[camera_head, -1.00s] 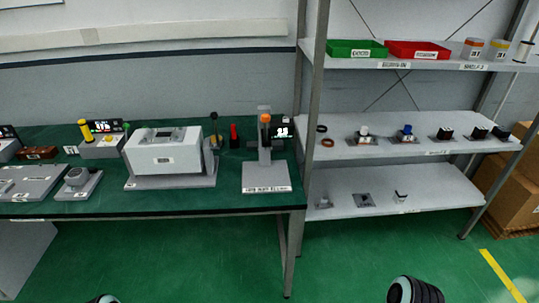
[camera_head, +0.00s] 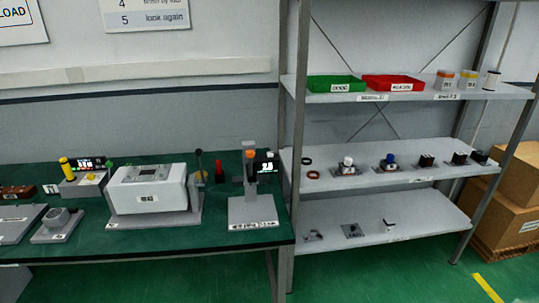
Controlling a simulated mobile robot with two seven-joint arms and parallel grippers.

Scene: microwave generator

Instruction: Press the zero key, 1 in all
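No key marked zero can be made out at this size. On the green table (camera_head: 110,250), a white boxy device (camera_head: 148,190) with a small dark panel on top and a label on its front stands in the middle. To its left is a grey unit with a yellow knob (camera_head: 67,167) and a dark display (camera_head: 86,163) with bright characters. To its right, a grey stand (camera_head: 250,205) with an orange top has another small lit display (camera_head: 265,163) beside it. Neither of my grippers is in view.
A metal shelf rack stands on the right, with a green tray (camera_head: 336,84) and a red tray (camera_head: 393,83) on top and small parts on its lower shelves (camera_head: 430,172). Cardboard boxes (camera_head: 500,205) are at the far right. Green floor shows in front.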

